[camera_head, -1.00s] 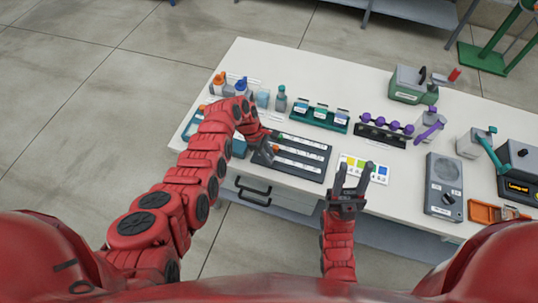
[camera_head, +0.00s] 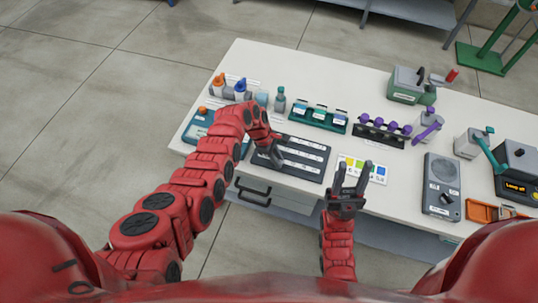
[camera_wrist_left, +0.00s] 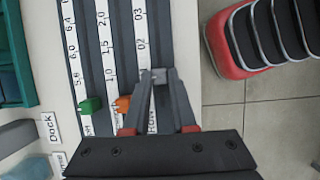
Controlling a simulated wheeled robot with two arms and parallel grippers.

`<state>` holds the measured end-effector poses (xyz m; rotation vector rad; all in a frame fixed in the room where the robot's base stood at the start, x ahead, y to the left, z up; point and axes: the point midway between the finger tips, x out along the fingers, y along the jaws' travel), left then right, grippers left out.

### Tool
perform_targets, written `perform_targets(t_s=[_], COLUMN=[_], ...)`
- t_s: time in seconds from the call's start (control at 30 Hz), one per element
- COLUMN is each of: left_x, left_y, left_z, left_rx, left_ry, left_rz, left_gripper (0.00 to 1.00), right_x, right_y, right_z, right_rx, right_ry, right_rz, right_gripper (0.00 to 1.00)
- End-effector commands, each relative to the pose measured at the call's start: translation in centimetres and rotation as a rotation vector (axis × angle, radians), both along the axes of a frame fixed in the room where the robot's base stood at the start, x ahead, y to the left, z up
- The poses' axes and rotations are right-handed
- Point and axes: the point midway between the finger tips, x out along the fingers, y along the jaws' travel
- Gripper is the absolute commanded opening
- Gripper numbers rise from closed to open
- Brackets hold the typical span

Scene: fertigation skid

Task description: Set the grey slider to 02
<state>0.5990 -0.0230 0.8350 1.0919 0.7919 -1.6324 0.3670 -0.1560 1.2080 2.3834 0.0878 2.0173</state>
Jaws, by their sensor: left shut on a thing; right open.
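A dark slider panel (camera_head: 300,165) with three labelled tracks lies on the white bench. In the left wrist view, a green slider (camera_wrist_left: 90,105) and an orange slider (camera_wrist_left: 122,103) sit on the other two tracks. My left gripper (camera_head: 276,156) is over the track nearest the front edge. Its fingertips, in the left wrist view (camera_wrist_left: 158,76), are shut on the small grey slider (camera_wrist_left: 158,73). The grey slider is just short of the label "02" (camera_wrist_left: 140,44), with "03" beyond it. Lower labels are partly hidden by the fingers. My right gripper (camera_head: 357,174) is open and empty.
A colour card (camera_head: 363,168) lies right of the panel. A teal rack (camera_head: 317,117) and a purple-topped rack (camera_head: 381,132) stand behind. Bottles (camera_head: 240,90) are at the back left, and a grey box with a knob (camera_head: 442,185) is on the right.

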Motion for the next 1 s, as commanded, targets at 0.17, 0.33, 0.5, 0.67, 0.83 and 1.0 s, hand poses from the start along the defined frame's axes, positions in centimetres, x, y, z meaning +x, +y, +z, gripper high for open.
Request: perform_targets(t_s=[0.17,0.33,0.5,0.67,0.83,1.0], left_x=[-1.2,-1.4,-1.4,-1.4,-1.4,-1.4], left_y=[-3.4,-4.4,-4.3,-4.3,-4.3,-4.3], left_z=[0.2,0.1,0.1,0.1,0.1,0.1], left_rx=[0.0,-0.001,0.0,0.0,0.0,0.0], left_ry=[0.003,-0.002,-0.001,0.0,0.001,0.001], left_rz=[-0.004,-0.001,-0.001,-0.001,-0.001,-0.001], left_gripper=[0.0,0.0,0.0,0.42,0.55,0.55], right_x=[0.0,0.0,0.0,0.0,0.0,0.0], right_y=[0.0,0.0,0.0,0.0,0.0,0.0], right_z=[0.8,0.8,0.8,0.8,0.8,0.8], right_rx=[0.0,0.0,0.0,0.0,0.0,0.0], right_ry=[0.0,0.0,0.0,0.0,0.0,0.0], right_rz=[0.0,0.0,0.0,0.0,0.0,0.0], right_gripper=[0.45,0.45,0.45,0.45,0.45,0.45])
